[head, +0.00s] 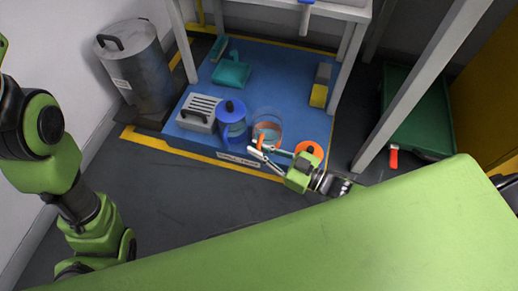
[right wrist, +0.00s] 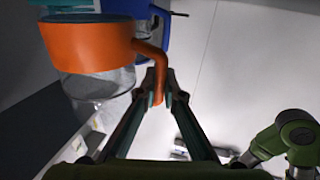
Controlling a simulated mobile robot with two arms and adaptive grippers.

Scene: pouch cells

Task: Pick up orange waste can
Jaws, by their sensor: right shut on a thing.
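The orange waste can is a clear can with a wide orange band (right wrist: 88,44) and a bent orange handle. In the head view the can (head: 268,127) shows over the front part of the blue mat, right of a blue can. My right gripper (head: 257,149) is at its near side. In the right wrist view the fingertips (right wrist: 159,98) are shut on the lower end of the handle (right wrist: 158,75). I cannot tell whether the can touches the mat. My left arm shows at the left; its gripper is out of view.
The blue can (head: 231,121) stands close beside the orange one. An orange lid (head: 309,149) lies right of it. A grey vented box (head: 198,112), a teal dustpan (head: 231,72) and a yellow-grey block (head: 320,88) lie on the mat (head: 275,75). Table legs (head: 349,50) stand behind.

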